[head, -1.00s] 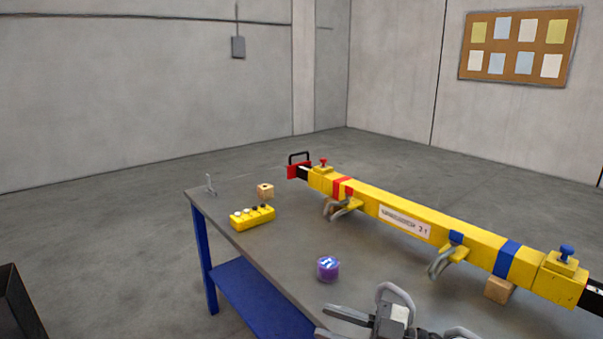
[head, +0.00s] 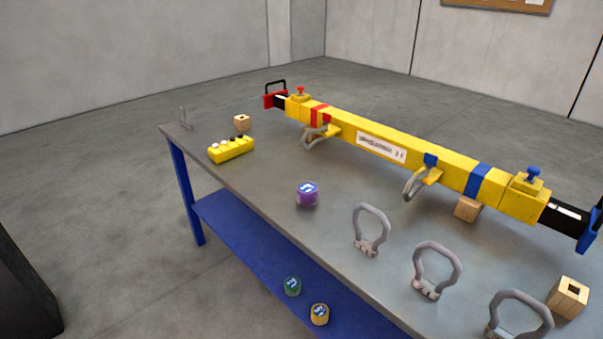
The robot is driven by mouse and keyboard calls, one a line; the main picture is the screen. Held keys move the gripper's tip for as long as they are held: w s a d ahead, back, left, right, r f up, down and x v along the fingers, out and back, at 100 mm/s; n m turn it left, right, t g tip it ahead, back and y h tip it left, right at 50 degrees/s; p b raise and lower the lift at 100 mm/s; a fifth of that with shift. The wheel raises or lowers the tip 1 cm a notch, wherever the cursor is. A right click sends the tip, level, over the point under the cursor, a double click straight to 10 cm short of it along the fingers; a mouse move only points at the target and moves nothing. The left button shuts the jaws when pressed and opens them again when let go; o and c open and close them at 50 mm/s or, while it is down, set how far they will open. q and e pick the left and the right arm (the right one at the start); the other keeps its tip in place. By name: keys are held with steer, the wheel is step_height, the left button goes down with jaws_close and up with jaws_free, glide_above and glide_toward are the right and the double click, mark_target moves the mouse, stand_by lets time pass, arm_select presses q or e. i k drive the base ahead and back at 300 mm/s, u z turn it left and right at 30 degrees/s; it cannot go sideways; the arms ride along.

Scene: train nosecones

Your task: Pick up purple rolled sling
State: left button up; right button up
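The purple rolled sling (head: 307,195) is a small purple roll with a blue-and-white label on its top. It stands on the grey tabletop (head: 265,178) near the middle, between the yellow beam and the table's front edge. Nothing touches it. Neither of my grippers shows in the head view now.
A long yellow beam (head: 455,176) lies along the table's back. A yellow button box (head: 231,150) sits left. Several grey shackles (head: 371,230) stand right of the sling. Green (head: 292,287) and yellow (head: 320,314) rolls lie on the blue lower shelf (head: 255,254).

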mark_target(307, 193)
steer(key=z, duration=1.1)
steer(key=k, duration=0.2)
steer(key=u, duration=2.2)
steer(key=i, duration=0.9)
steer(key=z, duration=0.6)
steer(key=i, duration=0.65)
steer(key=z, duration=0.55)
